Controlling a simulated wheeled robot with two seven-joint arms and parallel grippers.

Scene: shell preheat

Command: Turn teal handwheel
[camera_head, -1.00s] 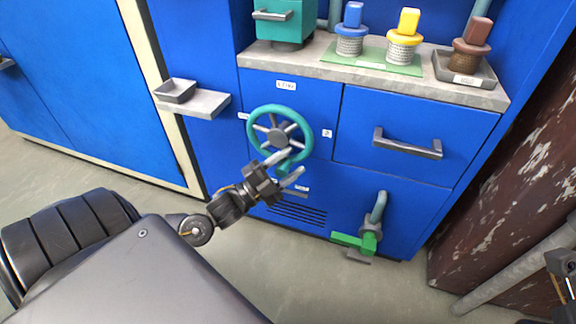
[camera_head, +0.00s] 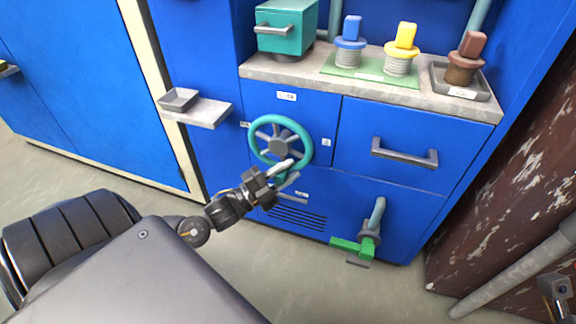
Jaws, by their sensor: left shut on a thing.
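The teal handwheel (camera_head: 278,149), a round ring with grey spokes and a grey hub, is on the front of the blue cabinet. My left gripper (camera_head: 290,171) reaches in from the lower left to the wheel's lower rim. Its two pale fingers are shut on the wheel's teal handle, which they mostly hide. A dark part of my right arm or gripper (camera_head: 556,290) shows at the lower right edge, far from the wheel; its fingers cannot be made out.
A grey shelf with a small tray (camera_head: 180,99) sticks out left of the wheel. A drawer handle (camera_head: 404,155) and a green valve lever (camera_head: 348,246) are to the right. Blue, yellow and brown plugs stand on the counter (camera_head: 330,83). A rusty brown panel (camera_head: 505,220) bounds the right.

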